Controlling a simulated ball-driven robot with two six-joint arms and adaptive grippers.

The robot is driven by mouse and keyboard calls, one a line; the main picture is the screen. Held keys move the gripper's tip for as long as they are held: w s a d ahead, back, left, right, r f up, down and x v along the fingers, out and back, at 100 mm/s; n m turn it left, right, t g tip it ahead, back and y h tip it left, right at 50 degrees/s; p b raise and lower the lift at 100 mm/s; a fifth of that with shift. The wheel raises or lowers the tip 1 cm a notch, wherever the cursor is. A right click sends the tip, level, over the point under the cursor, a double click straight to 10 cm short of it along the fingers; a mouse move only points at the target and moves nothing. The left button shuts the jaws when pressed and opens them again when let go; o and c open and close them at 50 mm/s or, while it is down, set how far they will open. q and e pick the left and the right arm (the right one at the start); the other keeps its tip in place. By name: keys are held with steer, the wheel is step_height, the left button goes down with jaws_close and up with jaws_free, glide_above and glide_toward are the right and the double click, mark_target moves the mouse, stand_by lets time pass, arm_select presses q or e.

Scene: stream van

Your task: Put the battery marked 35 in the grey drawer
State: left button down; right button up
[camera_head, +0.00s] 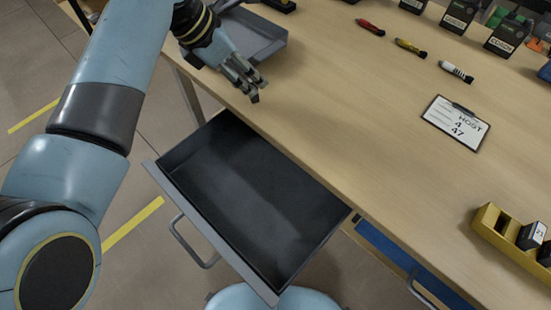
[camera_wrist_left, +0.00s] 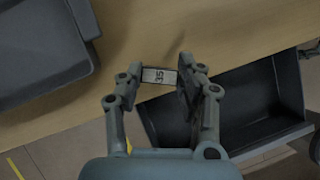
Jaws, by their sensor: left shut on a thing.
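My left gripper (camera_head: 256,92) is above the table's front edge, just beyond the back left corner of the open grey drawer (camera_head: 180,198). In the left wrist view my left gripper (camera_wrist_left: 160,77) is shut on a small battery (camera_wrist_left: 159,76) with a pale label marked 35. In the head view the fingers mostly hide the battery. The drawer is pulled out and looks empty inside. It also shows in the left wrist view (camera_wrist_left: 290,88), to the right of the gripper. My right gripper is not in view.
A grey tray (camera_head: 276,42) lies behind my left gripper. A clipboard (camera_head: 455,123) lies on the table, with several coloured pens or tools beyond it. A yellow holder (camera_head: 488,218) with dark batteries stands at the right. A blue drawer (camera_head: 385,245) is below the table edge.

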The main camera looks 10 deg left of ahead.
arm_select(q)
steer(key=s+a+r+p, duration=0.2)
steer(key=s+a, duration=0.2)
steer(key=s, duration=0.5)
steer(key=shift+n+t, duration=0.3)
steer(key=shift+n, duration=0.1)
steer(key=f+b, duration=0.1)
steer(key=f, duration=0.3)
steer(key=f+b, duration=0.1)
steer(key=f, duration=0.3)
steer(key=f+b, duration=0.1)
steer(key=f, duration=0.4)
steer(key=shift+w+a, duration=0.15)
steer(key=shift+w, duration=0.1)
steer(key=shift+f, duration=0.15)
steer(key=w+d, duration=0.2)
steer(key=d, duration=0.1)
steer(key=shift+w+d, duration=0.2)
steer(key=shift+d, duration=0.05)
steer(key=shift+f, duration=0.6)
steer(key=shift+a, duration=0.15)
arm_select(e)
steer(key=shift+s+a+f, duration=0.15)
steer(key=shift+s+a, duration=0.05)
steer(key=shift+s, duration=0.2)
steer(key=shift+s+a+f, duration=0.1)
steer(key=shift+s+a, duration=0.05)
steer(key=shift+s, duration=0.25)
